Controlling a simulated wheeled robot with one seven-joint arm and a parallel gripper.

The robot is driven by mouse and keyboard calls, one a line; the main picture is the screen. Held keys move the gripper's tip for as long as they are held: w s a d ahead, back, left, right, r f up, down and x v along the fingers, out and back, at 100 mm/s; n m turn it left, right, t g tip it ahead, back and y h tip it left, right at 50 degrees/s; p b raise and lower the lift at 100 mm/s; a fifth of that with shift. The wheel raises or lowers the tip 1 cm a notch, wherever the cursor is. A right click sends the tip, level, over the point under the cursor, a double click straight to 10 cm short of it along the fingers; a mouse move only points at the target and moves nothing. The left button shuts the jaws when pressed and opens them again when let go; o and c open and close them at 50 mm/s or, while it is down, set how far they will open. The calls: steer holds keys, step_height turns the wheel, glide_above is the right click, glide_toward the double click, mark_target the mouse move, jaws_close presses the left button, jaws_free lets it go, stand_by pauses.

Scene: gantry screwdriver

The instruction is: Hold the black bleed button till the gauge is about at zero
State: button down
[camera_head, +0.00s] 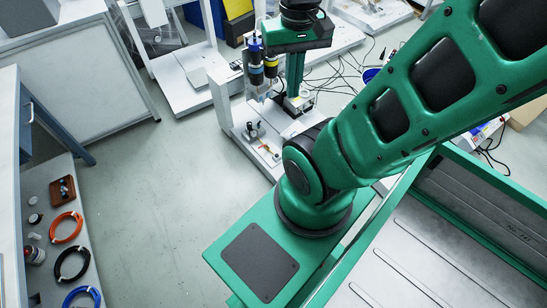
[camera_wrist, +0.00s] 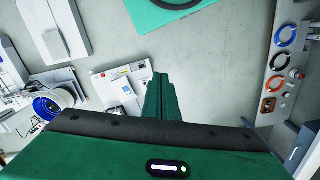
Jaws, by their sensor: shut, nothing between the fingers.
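My gripper (camera_head: 294,92) points downward over the white workstation in the head view. Its green fingers (camera_wrist: 161,80) are together and empty in the wrist view. An upright unit with blue, black and yellow cylindrical parts (camera_head: 256,64) stands just left of my gripper in the head view. I cannot make out the black bleed button or the gauge in either view. Small fittings (camera_head: 254,130) sit on the white station's front. Whether the fingertips touch anything cannot be told.
The white station (camera_head: 235,112) stands on open grey floor (camera_head: 165,185). Dark cables (camera_head: 340,80) run behind and right of my gripper. A shelf at left holds orange (camera_head: 66,227), black (camera_head: 72,263) and blue (camera_head: 82,297) coils, also seen at right in the wrist view.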

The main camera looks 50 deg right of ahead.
steer(key=w+d+f+m+t+h, duration=0.1)
steer(key=w+d+f+m, duration=0.25)
steer(key=w+d, duration=0.4)
steer(key=w+d+f+m+t+h, duration=0.1)
steer(key=w+d+f+m, duration=0.3)
steer(key=w, duration=0.7)
steer(key=w+d+f+m+t, duration=0.1)
steer(key=w+d+f+m, duration=0.1)
steer(key=w+d+f, duration=0.5)
steer(key=w+d+f+m+t, duration=0.1)
steer(key=w+d+f+m, duration=0.1)
steer(key=w+f, duration=0.5)
steer(key=w+d+f+m+t+h, duration=0.1)
steer(key=d+f+m, duration=0.3)
steer(key=f, duration=1.1)
steer(key=s+f+m+t, duration=0.1)
steer(key=s+f+m, duration=0.1)
steer(key=f, duration=0.8)
steer(key=s+f+m+t+h, duration=0.1)
steer(key=s+f+m, duration=0.2)
steer(key=f, duration=0.7)
steer(key=s+f+m+t+h, duration=0.1)
steer(key=s+f+m, duration=0.2)
steer(key=f+m, duration=0.3)
step_height(320, 180, down, 5)
steer(key=shift+s+r, duration=0.15)
steer(key=shift+s, duration=0.1)
